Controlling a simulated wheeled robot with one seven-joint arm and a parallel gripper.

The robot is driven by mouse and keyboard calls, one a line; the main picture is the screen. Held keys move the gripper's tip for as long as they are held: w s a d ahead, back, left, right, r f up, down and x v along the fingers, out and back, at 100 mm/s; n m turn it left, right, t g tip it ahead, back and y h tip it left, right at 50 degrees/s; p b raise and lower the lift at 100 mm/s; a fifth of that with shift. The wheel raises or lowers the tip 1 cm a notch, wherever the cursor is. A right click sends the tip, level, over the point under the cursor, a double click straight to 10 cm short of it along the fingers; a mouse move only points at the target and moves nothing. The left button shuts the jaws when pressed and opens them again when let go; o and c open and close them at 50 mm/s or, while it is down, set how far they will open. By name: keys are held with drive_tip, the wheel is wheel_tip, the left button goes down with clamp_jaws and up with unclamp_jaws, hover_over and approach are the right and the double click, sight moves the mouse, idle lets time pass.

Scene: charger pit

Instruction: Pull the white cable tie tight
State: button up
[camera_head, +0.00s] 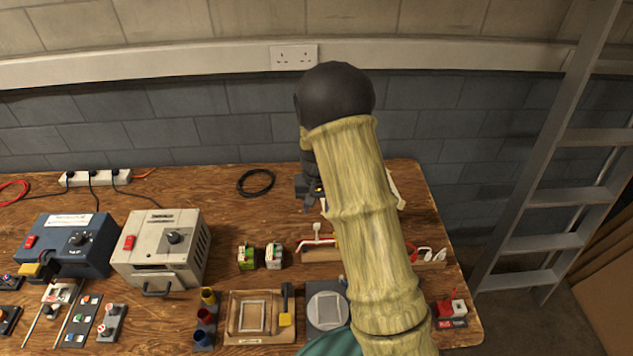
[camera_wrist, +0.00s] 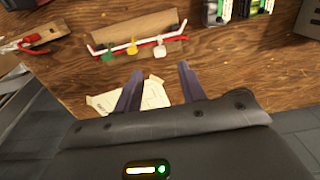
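In the wrist view a wooden block (camera_wrist: 135,27) carries a red and white cable bundle, with green (camera_wrist: 107,52), yellow (camera_wrist: 132,48) and white cable ties along it. The white cable tie (camera_wrist: 159,51) is the rightmost there and its tail end points towards my gripper. It also shows in the head view (camera_head: 317,229), left of my arm. My gripper (camera_wrist: 160,72) is open and empty, its two dark fingers apart below the white tie in the picture. In the head view my arm hides the other ties and most of the cable bundle.
A paper sheet (camera_wrist: 153,96) lies on the bench under my fingers. Green and white blocks (camera_head: 261,256) stand left of the wooden block. A wooden tray (camera_head: 237,335) and grey case (camera_head: 163,247) are further left. A black cable coil (camera_head: 256,183) lies behind.

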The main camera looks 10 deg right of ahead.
wheel_tip(320, 180, up, 10)
drive_tip(key=shift+r+b, duration=0.15)
drive_tip(key=shift+b, duration=0.3)
drive_tip(key=shift+s, duration=0.1)
drive_tip(key=s+r+n+t, duration=0.1)
drive_tip(key=s+n+t, duration=0.1)
drive_tip(key=s, duration=1.7)
drive_tip(key=shift+s+r+t, duration=0.15)
drive_tip(key=shift+s+t, duration=0.15)
drive_tip(key=shift+a, duration=0.15)
